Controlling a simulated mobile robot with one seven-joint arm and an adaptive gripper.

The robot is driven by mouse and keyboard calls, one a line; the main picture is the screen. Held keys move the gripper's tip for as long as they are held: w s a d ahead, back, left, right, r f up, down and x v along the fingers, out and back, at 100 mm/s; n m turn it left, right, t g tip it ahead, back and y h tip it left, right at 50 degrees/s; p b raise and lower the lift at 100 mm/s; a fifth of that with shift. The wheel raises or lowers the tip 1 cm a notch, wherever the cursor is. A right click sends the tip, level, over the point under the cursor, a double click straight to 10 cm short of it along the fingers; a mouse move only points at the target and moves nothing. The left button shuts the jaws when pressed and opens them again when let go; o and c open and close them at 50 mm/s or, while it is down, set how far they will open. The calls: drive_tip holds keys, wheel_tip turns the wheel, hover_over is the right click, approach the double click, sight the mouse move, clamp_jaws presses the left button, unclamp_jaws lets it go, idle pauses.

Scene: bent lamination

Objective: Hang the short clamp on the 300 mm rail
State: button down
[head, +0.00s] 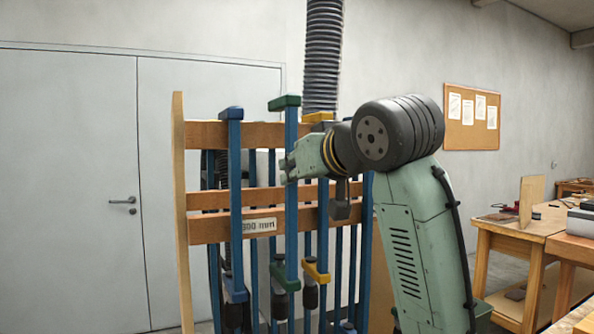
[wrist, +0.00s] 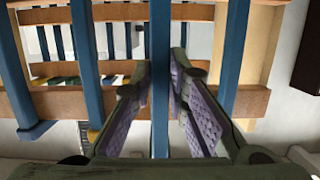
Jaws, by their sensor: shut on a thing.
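My gripper (head: 289,166) is shut on the blue bar of a clamp with a green head. The bar (wrist: 160,60) stands upright between the violet-padded fingers in the wrist view. In the head view the clamp's green head (head: 284,102) is above the top wooden rail, and its green sliding jaw (head: 284,276) and dark handle are below the lower rails. Whether the head rests on a rail is unclear. The wooden rack carries a rail (head: 206,229) with a label (head: 259,226) reading 300 mm, its first digit partly covered.
A blue-headed clamp (head: 235,170) hangs left of the held one. A yellow-headed clamp (head: 318,117) is to the right, partly behind my arm. Several more blue bars stand behind the rails. Workbenches (head: 503,236) stand at the far right.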

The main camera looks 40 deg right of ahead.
drive_tip(key=shift+w, duration=0.2)
drive_tip(key=shift+w+d, duration=0.25)
drive_tip(key=shift+w, duration=0.55)
drive_tip(key=shift+w+d, duration=0.2)
drive_tip(key=shift+w, duration=0.6)
drive_tip(key=shift+f, duration=0.3)
drive_tip(key=shift+f+b, duration=0.6)
drive_tip(key=shift+b, duration=0.1)
drive_tip(key=shift+s, duration=0.1)
drive_tip(key=c, duration=1.7)
unclamp_jaws()
drive_tip(key=shift+o, duration=1.1)
drive_tip(key=shift+f, duration=0.1)
